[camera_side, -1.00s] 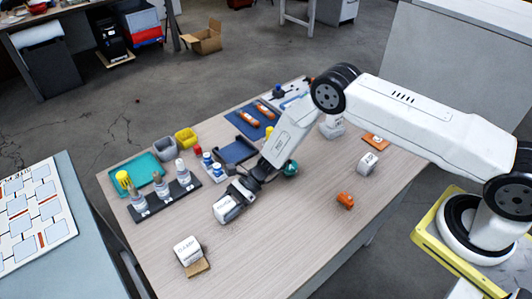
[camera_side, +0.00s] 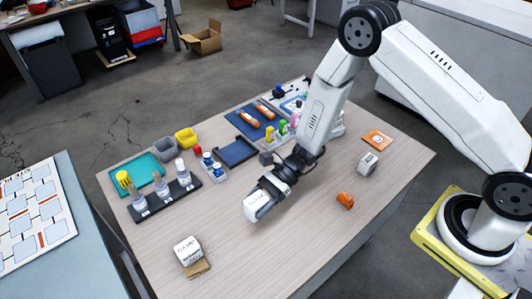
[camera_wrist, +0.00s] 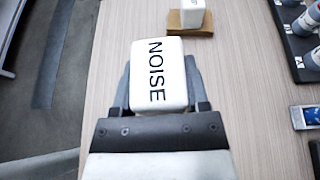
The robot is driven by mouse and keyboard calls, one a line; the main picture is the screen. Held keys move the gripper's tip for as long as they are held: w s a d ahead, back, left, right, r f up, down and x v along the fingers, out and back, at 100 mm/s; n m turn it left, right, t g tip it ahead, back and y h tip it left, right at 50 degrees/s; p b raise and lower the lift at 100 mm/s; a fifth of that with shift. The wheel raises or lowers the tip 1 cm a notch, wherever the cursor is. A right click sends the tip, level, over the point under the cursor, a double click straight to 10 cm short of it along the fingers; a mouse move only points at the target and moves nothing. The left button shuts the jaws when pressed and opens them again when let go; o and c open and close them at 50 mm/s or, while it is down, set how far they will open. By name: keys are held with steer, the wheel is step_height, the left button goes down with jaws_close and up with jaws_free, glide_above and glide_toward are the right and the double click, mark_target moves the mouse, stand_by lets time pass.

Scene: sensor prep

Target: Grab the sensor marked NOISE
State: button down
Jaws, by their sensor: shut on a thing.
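The white block-shaped sensor marked NOISE (camera_wrist: 160,78) is between my gripper's two fingers in the wrist view, its black lettering facing the camera. It also shows at the tip of my gripper in the side view (camera_side: 259,205). My gripper (camera_wrist: 160,100) is shut on it, and the gripper's dark jaws (camera_side: 275,185) show in the side view. The gripper is over the middle of the wooden table; I cannot tell how far the sensor is above the surface.
Another white sensor (camera_side: 188,250) stands on a brown block (camera_side: 199,268) at the near left. A black rack (camera_side: 160,199) with several bottles is at the left. A white piece (camera_side: 368,163) and an orange object (camera_side: 345,200) lie to the right. The front middle is clear.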

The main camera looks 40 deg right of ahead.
steer(key=shift+s+d+r, duration=0.3)
steer(key=shift+s, duration=0.3)
steer(key=shift+s+d+r, duration=0.25)
steer(key=shift+s+r, duration=0.05)
steer(key=shift+s, duration=0.35)
steer(key=shift+s+d+r, duration=0.3)
steer(key=shift+s, duration=0.3)
